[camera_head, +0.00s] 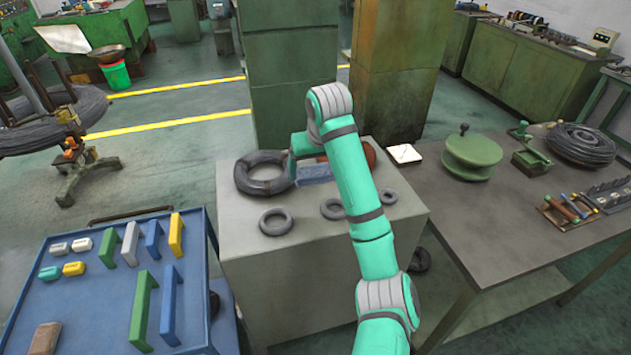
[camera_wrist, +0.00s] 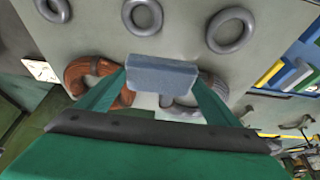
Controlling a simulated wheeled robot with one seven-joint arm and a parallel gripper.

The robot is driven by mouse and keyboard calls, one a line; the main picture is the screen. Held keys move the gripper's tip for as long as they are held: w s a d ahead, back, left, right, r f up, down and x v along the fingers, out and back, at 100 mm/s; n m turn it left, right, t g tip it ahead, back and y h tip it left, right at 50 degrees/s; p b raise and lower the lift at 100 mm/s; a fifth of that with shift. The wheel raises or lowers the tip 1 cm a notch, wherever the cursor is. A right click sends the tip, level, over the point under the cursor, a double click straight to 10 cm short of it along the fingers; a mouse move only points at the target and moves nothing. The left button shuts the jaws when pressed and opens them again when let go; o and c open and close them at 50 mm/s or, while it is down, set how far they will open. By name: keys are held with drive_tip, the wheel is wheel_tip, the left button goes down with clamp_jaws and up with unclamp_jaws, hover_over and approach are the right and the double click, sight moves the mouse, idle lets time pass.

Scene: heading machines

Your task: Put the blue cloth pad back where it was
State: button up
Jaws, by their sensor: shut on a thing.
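The blue cloth pad (camera_wrist: 161,74) is a small grey-blue block. It sits between the two green fingers of my gripper (camera_wrist: 160,88), which are shut on its ends. In the head view the pad (camera_head: 315,173) shows over the far part of the grey cabinet top (camera_head: 310,250), just right of a dark coil, partly covered by my arm. My gripper (camera_head: 308,168) is mostly hidden there behind the arm. I cannot tell whether the pad touches the top or hangs above it.
On the cabinet top are a dark coil (camera_head: 262,174), a rust-brown coil (camera_wrist: 88,72) and several grey rings (camera_head: 276,221). A blue cart (camera_head: 100,310) with coloured blocks stands left; a workbench (camera_head: 540,225) stands right. Green columns (camera_head: 290,80) rise behind.

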drive_tip(key=w+f, duration=0.4)
drive_tip(key=f, duration=0.1)
drive_tip(key=shift+w+f, duration=0.2)
drive_tip(key=shift+w, duration=0.15)
drive_tip(key=shift+w+f, duration=0.15)
drive_tip(key=shift+f, duration=1.6)
drive_tip(key=shift+f, duration=0.15)
drive_tip(key=o, duration=1)
